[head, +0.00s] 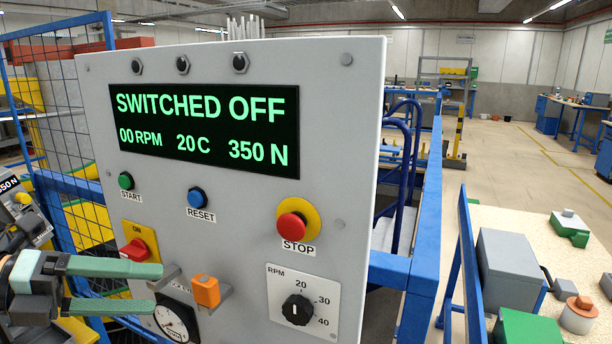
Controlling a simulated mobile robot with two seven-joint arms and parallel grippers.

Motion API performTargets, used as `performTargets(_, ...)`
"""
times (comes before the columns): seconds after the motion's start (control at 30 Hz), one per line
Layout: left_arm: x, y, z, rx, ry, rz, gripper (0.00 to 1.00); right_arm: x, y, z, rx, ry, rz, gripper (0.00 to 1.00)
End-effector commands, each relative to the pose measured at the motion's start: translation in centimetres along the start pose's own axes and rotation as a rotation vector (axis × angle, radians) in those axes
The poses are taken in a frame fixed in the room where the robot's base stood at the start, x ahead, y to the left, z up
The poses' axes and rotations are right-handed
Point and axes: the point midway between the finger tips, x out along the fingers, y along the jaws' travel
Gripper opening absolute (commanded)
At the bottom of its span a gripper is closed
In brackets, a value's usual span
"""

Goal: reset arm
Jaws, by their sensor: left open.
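My left gripper (157,288) comes in at the lower left, its two green fingers spread apart with nothing seen held between them. It is in front of the lower left of the grey control panel (230,240), below the red switch (133,250) on its yellow plate. I cannot tell whether a fingertip touches the panel. An orange block (206,290) on a grey bracket is just right of the fingertips. The panel's display (205,130) reads SWITCHED OFF, 00 RPM, 20 C, 350 N. My right gripper is not in view.
The panel carries a green START button (126,181), a blue RESET button (197,197), a red STOP button (292,226) and a black RPM knob (297,309). A gauge (172,322) is partly hidden. Blue railing (423,250) stands at the right; open floor lies beyond.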

Motion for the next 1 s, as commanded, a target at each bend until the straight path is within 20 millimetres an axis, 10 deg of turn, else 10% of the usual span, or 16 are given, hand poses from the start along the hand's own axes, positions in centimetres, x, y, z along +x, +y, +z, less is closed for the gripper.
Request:
performTargets(0.27, 0.5, 8.8, 3.5, -0.566, -0.357, -0.35, 0.87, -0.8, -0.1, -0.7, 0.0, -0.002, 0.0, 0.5)
performTargets(0.47, 1.4, 19.0, 1.5, -1.02, -0.627, -0.453, 0.87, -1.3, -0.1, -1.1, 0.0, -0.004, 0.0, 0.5)
performTargets(0.73, 6.1, 31.7, -10.2, -1.68, -0.938, -0.407, 0.87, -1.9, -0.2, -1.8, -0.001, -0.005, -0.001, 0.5)
performTargets(1.0, 12.2, 35.4, -23.4, -2.178, -1.069, -0.25, 0.87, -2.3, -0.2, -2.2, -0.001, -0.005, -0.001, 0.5)
